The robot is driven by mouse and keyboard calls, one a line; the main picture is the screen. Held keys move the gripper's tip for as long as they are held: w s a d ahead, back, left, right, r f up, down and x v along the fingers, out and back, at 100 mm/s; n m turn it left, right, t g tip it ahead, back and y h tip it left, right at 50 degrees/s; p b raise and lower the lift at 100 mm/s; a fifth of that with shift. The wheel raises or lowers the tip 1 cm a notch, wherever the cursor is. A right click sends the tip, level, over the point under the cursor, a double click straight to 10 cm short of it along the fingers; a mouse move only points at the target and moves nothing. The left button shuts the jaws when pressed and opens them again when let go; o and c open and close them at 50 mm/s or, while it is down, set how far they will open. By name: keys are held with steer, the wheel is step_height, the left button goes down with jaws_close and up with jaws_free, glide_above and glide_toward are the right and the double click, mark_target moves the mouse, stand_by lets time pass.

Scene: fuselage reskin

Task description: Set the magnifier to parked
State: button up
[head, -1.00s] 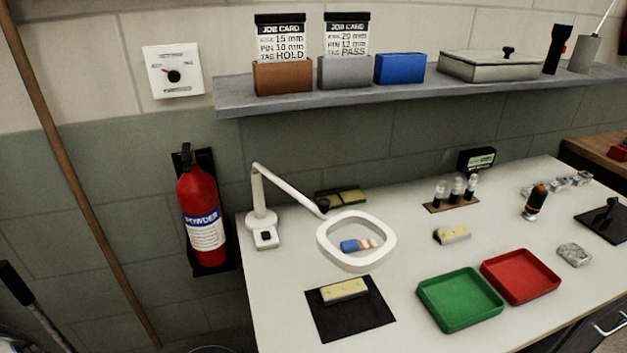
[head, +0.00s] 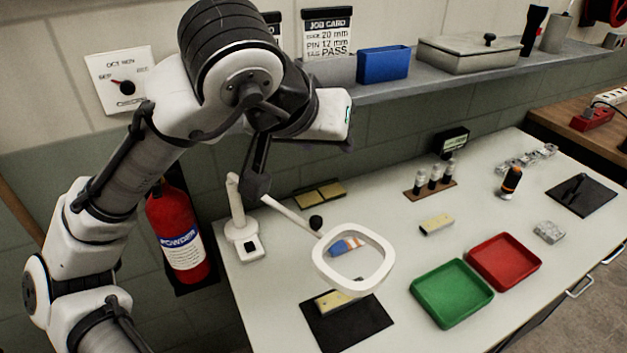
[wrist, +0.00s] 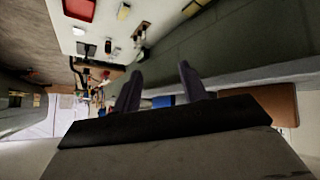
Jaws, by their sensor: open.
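The magnifier is a white bench lens; its square-ish ring head (head: 320,262) hangs over the bench near the black mat. Its jointed arm (head: 290,216) runs back left to a post on a white base (head: 243,245) with a dark button. A dark knob (head: 316,222) shows by the arm near the ring. My gripper (head: 256,186) is open, pointing down just above the magnifier's post and arm joint; I cannot tell if it touches. In the wrist view my gripper's fingers (wrist: 158,84) are apart with nothing visible held. The magnifier is not clearly visible there.
A shelf (head: 400,88) with a blue box (head: 383,64) and job cards runs close behind my arm. A fire extinguisher (head: 175,230) hangs at left. A black mat (head: 365,325) with a cream block, a green tray (head: 452,293) and a red tray (head: 504,261) lie on the bench.

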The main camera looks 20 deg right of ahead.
mark_target(316, 219)
steer(key=f+y, duration=0.1)
steer(key=f, duration=0.4)
steer(key=w+f+g+y+p, duration=0.1)
steer(key=f, duration=0.5)
steer(key=w+f+g+y, duration=0.1)
steer(key=f+y, duration=0.1)
steer(key=f, duration=0.3)
steer(key=shift+w+a+f+n, duration=0.15)
steer(key=shift+w+f+n, duration=0.1)
steer(key=shift+f+n, duration=0.15)
steer(key=shift+c, duration=0.3)
jaws_close()
